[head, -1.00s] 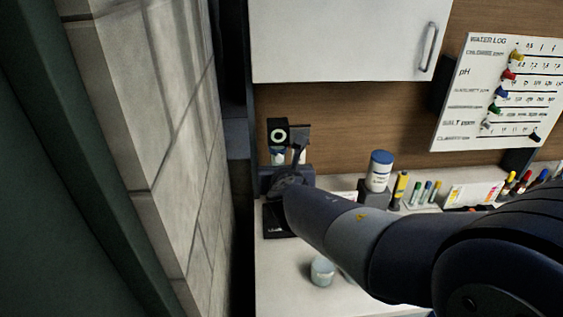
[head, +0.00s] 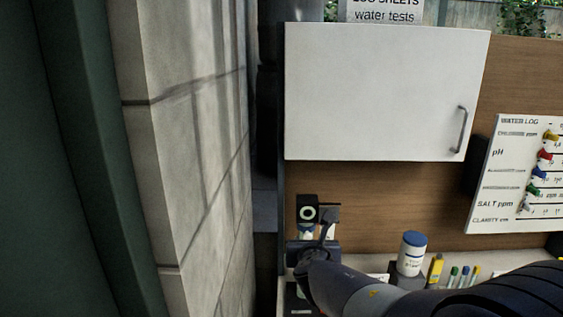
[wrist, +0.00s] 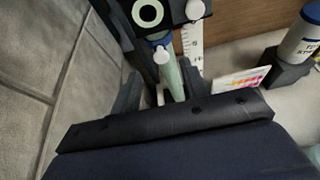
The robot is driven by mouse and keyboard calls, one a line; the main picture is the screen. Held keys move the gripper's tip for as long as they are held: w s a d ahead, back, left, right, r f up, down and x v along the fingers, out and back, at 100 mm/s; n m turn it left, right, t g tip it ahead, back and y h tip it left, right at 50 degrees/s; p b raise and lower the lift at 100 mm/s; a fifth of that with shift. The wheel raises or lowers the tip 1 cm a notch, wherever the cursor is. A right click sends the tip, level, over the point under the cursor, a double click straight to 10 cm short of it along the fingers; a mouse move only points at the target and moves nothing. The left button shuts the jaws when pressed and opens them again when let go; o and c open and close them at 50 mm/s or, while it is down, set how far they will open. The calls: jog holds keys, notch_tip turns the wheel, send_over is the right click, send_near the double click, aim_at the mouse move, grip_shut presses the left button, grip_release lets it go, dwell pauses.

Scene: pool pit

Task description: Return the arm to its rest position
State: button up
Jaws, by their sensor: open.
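My arm reaches in from the lower right of the head view, and my gripper (head: 313,256) is at its far end, low beside the wall. In the wrist view my gripper (wrist: 160,92) shows two dark fingers standing apart. A pale green tube (wrist: 174,78) shows between or just beyond the fingers; I cannot tell whether it touches them. Behind it is a black device with a white ring (wrist: 148,12), which also shows in the head view (head: 307,213).
A stone wall (head: 195,160) stands close on the left. A white cabinet (head: 380,92) hangs above. A water log board (head: 510,180) is on the back panel.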

aim_at(308, 236)
jog(key=x, duration=0.5)
jog(key=shift+w+f, duration=0.25)
